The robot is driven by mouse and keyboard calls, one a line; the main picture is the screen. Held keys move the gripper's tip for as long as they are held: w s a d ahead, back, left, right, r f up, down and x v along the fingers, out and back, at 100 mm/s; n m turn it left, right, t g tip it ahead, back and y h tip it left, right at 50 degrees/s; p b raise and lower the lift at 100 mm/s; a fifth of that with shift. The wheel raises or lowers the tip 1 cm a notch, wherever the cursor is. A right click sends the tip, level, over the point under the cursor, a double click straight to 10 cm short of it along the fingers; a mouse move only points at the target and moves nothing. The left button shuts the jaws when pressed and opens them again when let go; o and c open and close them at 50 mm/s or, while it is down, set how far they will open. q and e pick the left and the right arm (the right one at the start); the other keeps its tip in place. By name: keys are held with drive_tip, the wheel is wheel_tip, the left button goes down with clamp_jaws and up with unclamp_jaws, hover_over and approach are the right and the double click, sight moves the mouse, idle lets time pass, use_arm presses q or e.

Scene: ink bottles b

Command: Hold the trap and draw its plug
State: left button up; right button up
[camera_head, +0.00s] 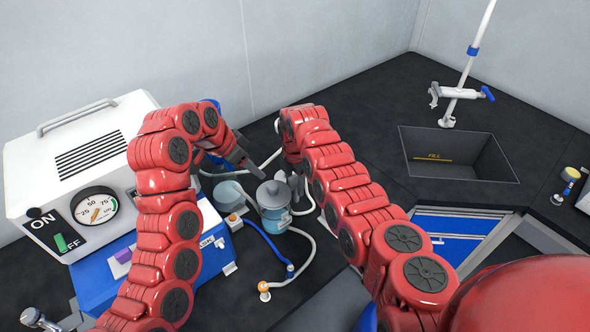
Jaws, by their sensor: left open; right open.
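The trap (274,216) is a clear bluish vessel standing upright on the dark bench at the middle of the head view. Its grey plug (272,192), with a small knob, sits in the top. My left gripper (254,165) is open just behind and above the plug, with its dark fingers pointing down to the right. My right gripper (294,183) is open close to the right side of the plug. Its fingers are partly hidden by its own arm, and I cannot tell whether they touch the trap.
A second clear vessel (229,195) stands left of the trap. White and blue hoses (262,237) run around both. A white pump box (83,150) with a gauge and ON/OFF switch stands left, beside a blue case (103,270). A sink (456,160) lies at the right.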

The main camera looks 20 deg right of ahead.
sight(295, 190)
drive_tip(key=shift+f, duration=1.65)
clamp_jaws()
idle(1.0)
